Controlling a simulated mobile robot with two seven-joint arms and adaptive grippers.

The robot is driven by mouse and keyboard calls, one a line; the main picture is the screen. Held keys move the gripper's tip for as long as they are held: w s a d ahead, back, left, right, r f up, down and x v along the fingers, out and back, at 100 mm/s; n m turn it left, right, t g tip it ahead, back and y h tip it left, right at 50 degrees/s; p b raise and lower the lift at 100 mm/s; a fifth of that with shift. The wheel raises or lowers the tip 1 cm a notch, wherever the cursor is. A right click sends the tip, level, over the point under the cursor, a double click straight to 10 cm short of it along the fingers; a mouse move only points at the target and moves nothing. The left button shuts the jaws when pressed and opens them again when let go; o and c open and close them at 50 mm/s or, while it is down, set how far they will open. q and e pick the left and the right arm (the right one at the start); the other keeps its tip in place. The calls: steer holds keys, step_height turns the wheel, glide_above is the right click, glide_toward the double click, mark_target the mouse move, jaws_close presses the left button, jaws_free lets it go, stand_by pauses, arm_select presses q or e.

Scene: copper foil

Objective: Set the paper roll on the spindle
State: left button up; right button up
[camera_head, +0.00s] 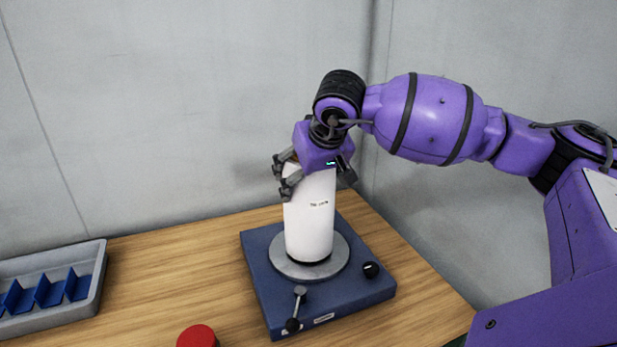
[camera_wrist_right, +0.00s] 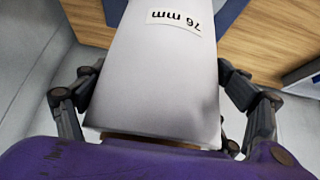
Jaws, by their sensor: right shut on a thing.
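The white paper roll (camera_head: 310,220) stands upright over the grey round plate (camera_head: 282,264) of the blue spindle base (camera_head: 345,299). Its lower end looks level with the plate, with a dark line between them; I cannot tell if it touches. The spindle itself is hidden. My right gripper (camera_head: 306,180) is shut on the roll near its top, from above. In the right wrist view the roll (camera_wrist_right: 155,75) fills the space between the fingers, and its label reads "76 mm". My left gripper is not in view.
The blue base carries a black knob (camera_head: 370,270) and a small lever (camera_head: 297,308). A grey tray with blue dividers (camera_head: 98,268) stands at the left. A red round thing (camera_head: 198,336) is at the front edge. Grey walls stand close behind the wooden table (camera_head: 180,268).

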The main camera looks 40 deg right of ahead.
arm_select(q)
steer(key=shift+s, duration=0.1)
arm_select(e)
steer(key=shift+w+r, duration=0.1)
steer(key=shift+r, duration=0.15)
steer(key=o, duration=2)
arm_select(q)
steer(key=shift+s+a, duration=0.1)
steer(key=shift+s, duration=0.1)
arm_select(e)
steer(key=shift+f, duration=0.1)
steer(key=shift+s+f, duration=0.2)
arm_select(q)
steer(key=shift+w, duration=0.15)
arm_select(e)
steer(key=v, duration=1.2)
steer(key=shift+r, duration=0.2)
